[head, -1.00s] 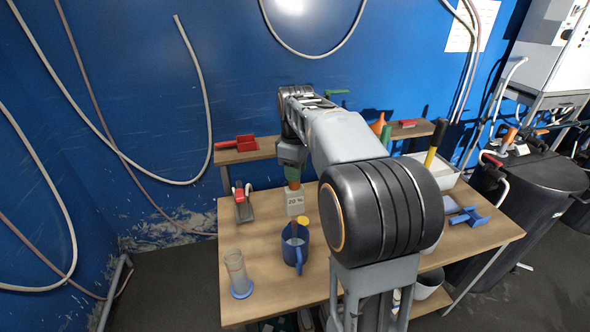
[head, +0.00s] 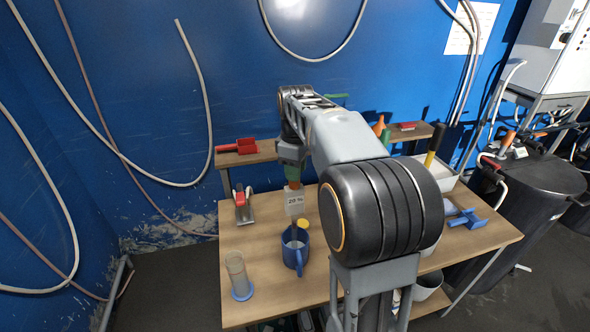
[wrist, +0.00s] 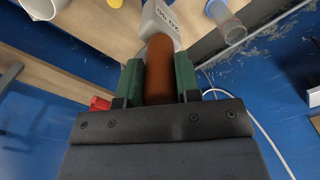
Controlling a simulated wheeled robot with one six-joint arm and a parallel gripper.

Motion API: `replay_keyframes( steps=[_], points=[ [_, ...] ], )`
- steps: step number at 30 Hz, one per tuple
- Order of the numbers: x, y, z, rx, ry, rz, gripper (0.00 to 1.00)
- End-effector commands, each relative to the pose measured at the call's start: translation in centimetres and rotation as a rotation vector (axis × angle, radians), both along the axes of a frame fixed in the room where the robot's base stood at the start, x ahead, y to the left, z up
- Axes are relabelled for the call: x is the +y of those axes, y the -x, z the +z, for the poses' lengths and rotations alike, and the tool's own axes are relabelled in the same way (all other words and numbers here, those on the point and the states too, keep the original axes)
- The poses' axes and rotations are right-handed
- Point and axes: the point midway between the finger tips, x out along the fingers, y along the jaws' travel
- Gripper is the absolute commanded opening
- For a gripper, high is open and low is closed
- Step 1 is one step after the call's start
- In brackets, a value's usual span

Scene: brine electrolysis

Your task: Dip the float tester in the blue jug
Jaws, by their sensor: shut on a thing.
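My gripper (head: 292,172) is shut on the float tester (head: 295,203), which hangs below the fingers. The tester has a brown-orange grip and a pale block marked "20 %". In the wrist view my green fingers (wrist: 158,82) clasp the brown grip, and the pale block (wrist: 160,25) is past them. The blue jug (head: 296,256) stands on the table below the tester, its handle toward the camera. A thin stem under the block overlaps the jug's mouth; I cannot tell whether its tip is inside.
A clear cylinder on a blue base (head: 237,272) stands left of the jug. A small yellow item (head: 303,223) is just behind the jug. A red-handled tool (head: 241,200) lies at the back left, a red scoop (head: 240,146) on the shelf. Blue item (head: 467,219) at right.

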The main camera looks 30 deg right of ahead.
Motion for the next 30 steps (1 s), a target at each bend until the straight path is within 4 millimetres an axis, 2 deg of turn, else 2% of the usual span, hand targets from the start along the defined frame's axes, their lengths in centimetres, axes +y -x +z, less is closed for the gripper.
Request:
replay_keyframes(
  steps=[1,3,30],
  points=[
    [0.0,0.0,1.1,-0.001,0.0,0.0,0.0],
    [0.0,0.0,1.7,-0.001,0.0,0.0,0.0],
    [0.0,0.0,9.7,-0.002,0.001,0.0,0.0]
  ],
)
